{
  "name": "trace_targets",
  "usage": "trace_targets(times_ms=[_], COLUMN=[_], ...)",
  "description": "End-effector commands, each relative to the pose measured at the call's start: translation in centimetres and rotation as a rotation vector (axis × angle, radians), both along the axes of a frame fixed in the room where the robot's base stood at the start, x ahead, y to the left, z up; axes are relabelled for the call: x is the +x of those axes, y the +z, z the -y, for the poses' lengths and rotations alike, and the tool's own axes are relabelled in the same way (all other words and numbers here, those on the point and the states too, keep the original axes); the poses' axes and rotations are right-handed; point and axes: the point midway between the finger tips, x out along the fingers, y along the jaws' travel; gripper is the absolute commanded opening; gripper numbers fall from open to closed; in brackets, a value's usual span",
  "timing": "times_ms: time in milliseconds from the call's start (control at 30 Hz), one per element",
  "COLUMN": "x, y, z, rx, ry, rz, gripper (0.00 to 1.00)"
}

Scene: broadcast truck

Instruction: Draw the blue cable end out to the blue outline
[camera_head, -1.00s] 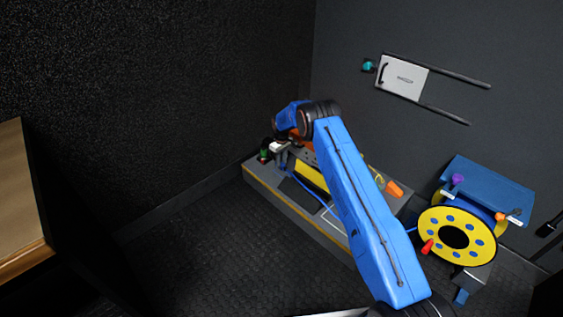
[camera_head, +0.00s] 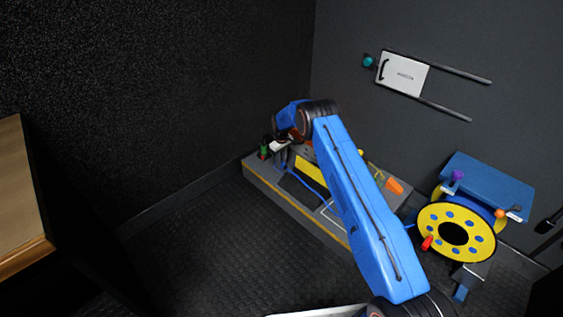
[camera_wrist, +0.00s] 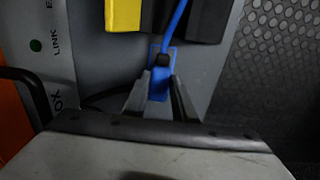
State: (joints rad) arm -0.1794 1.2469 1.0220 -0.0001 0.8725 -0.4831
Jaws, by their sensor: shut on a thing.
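In the wrist view my gripper (camera_wrist: 160,80) is shut on the blue cable end (camera_wrist: 159,88), a blue plug with a black collar. The blue cable (camera_wrist: 175,22) runs from the collar toward the top of the view. I cannot tell whether the plug touches the surface. In the head view the blue cable (camera_head: 296,185) lies over the grey bench; my arm hides part of the bench and the plug is too small to make out.
A yellow block (camera_wrist: 122,14) and dark blocks are just beyond the plug. A yellow cable reel (camera_head: 428,231) stands at right, and an orange piece (camera_head: 394,186) lies on the bench. A white wall panel (camera_head: 403,78) is behind. The dark floor in front is clear.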

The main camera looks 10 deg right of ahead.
Motion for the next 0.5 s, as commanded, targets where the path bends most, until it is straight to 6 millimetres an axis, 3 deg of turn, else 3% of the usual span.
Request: trace_targets(times_ms=[500], x=[0.02], y=[-0.78], z=[-0.01], rx=[0.0], ry=[0.0], rz=[0.0], gripper=[0.0])
